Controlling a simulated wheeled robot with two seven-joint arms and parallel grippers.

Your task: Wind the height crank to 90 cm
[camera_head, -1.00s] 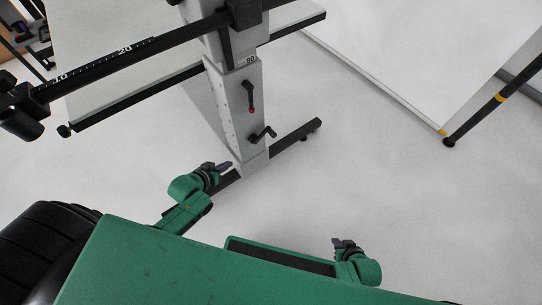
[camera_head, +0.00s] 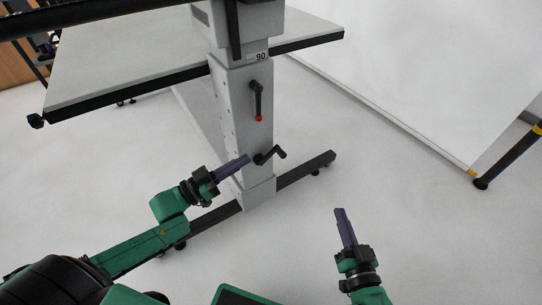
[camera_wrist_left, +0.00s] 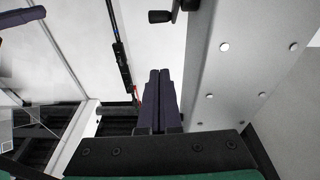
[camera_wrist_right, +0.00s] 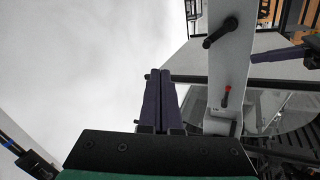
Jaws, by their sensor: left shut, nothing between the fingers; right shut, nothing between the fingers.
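The height crank (camera_head: 268,157) is a small black crank low on the front of the grey column (camera_head: 234,120). It also shows at the top of the left wrist view (camera_wrist_left: 172,15) and in the right wrist view (camera_wrist_right: 219,34). A small label reading 90 (camera_head: 260,57) is higher on the column. My left gripper (camera_head: 247,159) is shut and empty, its tips just left of the crank; whether they touch it is unclear. My right gripper (camera_head: 340,211) is shut and empty, to the right of and nearer me than the crank, over open floor.
A black lever with a red tip (camera_head: 257,101) hangs above the crank. A white tabletop (camera_head: 130,55) juts out behind the column. The column's black foot (camera_head: 308,169) runs along the floor. A large white panel (camera_head: 400,85) stands right; floor between is clear.

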